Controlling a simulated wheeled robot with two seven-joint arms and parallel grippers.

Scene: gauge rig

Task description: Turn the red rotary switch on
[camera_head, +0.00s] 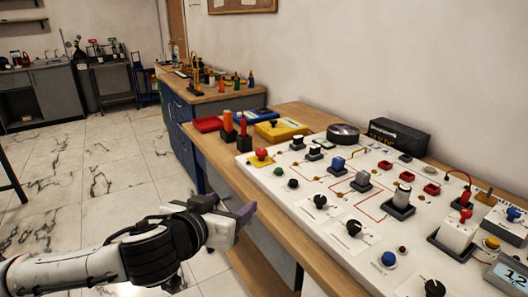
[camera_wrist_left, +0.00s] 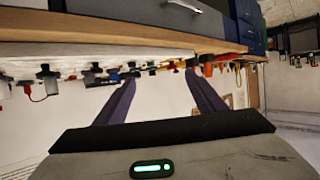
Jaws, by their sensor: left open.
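A red knob (camera_head: 262,154) on a yellow base sits at the far left end of the white panel (camera_head: 300,205); it looks like the red rotary switch, but its on or off position is too small to read. My left gripper (camera_head: 228,208) is in front of the panel's left part, beside the table's front edge, nearer to me than the red knob and apart from it. In the left wrist view its two fingers (camera_wrist_left: 160,85) are spread with nothing between them. The panel and its parts show there upside down, and I cannot single out the red knob. My right gripper is not in view.
The panel carries several black knobs (camera_head: 354,228), red parts (camera_head: 432,189) and a display (camera_head: 512,272). Red and orange cylinders (camera_head: 228,121) and a yellow tray (camera_head: 281,129) stand beyond its left end. A wooden table edge (camera_head: 285,236) runs along its front. Open floor lies left.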

